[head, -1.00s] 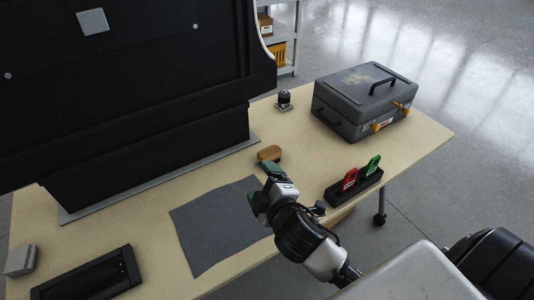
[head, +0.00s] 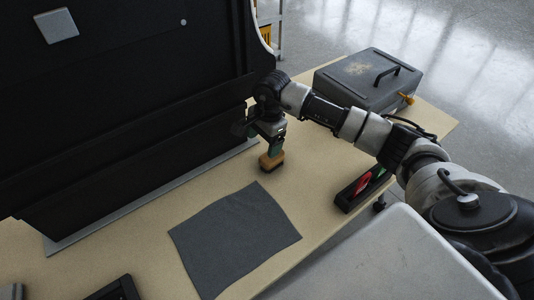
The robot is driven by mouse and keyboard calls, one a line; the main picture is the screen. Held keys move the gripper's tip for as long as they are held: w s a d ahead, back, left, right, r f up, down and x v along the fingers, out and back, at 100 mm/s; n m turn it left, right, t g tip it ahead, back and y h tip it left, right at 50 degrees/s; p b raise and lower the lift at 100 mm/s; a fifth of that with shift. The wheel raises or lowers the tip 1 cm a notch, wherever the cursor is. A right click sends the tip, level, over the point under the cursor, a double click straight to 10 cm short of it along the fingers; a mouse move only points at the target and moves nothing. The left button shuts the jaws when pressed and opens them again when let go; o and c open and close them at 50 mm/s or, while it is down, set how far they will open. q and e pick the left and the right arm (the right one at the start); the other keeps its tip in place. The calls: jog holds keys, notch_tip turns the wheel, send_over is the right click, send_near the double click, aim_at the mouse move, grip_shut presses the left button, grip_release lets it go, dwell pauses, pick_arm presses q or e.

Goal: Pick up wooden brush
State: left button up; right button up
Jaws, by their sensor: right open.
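The wooden brush (head: 271,162), a small tan block with a darker underside, stands on the table just beyond the grey cloth. My right gripper (head: 272,148) points down from above at the brush, its green-tipped fingers at the brush's top. The gripper is open, and I cannot tell whether the fingers touch the wood. The gripper hides part of the brush's upper side. My left gripper does not show.
A grey cloth (head: 235,240) lies flat on the table (head: 130,245). A large black panel structure (head: 130,110) rises close behind the gripper. A grey toolbox (head: 365,80) and a black holder (head: 352,195) with red and green-handled items are to the right, partly behind my arm.

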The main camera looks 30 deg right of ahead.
aim_at(272, 160)
jog(key=shift+w+d+r+h, duration=0.15)
jog(key=shift+d+h, duration=0.15)
jog(key=shift+d, duration=0.3)
jog(key=shift+s+d+r+h, duration=0.15)
jog(key=shift+d+h, duration=0.15)
jog(key=shift+d, duration=0.3)
jog(key=shift+d+f, duration=0.2)
jog(key=shift+d, duration=0.1)
notch_tip(272, 160, down, 10)
jog(key=shift+f+p, duration=0.1)
jog(key=shift+p, duration=0.45)
jog(key=shift+c, duration=0.5)
jog(key=c, duration=0.9)
